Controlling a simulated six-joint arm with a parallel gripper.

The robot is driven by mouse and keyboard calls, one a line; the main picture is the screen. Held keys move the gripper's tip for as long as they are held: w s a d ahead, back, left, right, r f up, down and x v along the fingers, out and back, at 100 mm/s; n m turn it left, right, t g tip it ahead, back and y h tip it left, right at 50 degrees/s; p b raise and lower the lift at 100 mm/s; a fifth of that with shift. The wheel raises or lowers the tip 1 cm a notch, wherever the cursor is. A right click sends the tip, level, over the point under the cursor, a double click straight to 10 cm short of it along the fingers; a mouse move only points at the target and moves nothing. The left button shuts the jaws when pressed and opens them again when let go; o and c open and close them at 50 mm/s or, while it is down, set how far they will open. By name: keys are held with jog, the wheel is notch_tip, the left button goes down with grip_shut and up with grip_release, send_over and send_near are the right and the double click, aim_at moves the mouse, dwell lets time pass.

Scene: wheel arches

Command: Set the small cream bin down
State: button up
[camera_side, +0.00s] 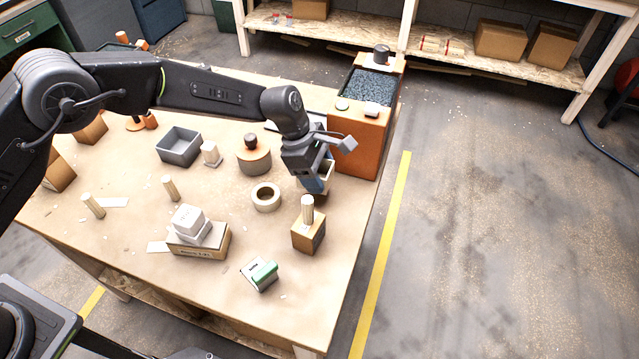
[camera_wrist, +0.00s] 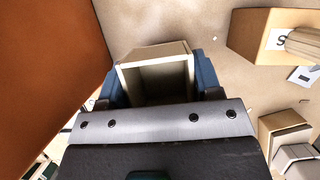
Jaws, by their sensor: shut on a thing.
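The small cream bin (camera_wrist: 155,72) is between the two blue fingers of my gripper (camera_side: 313,182) in the wrist view, its open side facing the camera. The fingers press on its left and right walls. In the side view a strip of the cream bin (camera_side: 328,177) shows behind the fingers, low over the right part of the table, left of the orange box. I cannot tell whether its base touches the table.
The tall orange box (camera_side: 357,140) with dark granules stands close by on the right. A cardboard block with a wooden peg (camera_side: 308,236) and a cream ring (camera_side: 266,197) are in front. A round tan pot (camera_side: 253,160) is to the left. The table edge is right.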

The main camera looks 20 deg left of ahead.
jog(key=shift+f, duration=2)
jog(key=o, duration=0.9)
jog(key=shift+f, duration=0.15)
jog(key=v, duration=1.1)
jog(key=shift+a+r, duration=0.2)
jog(key=shift+r, duration=0.4)
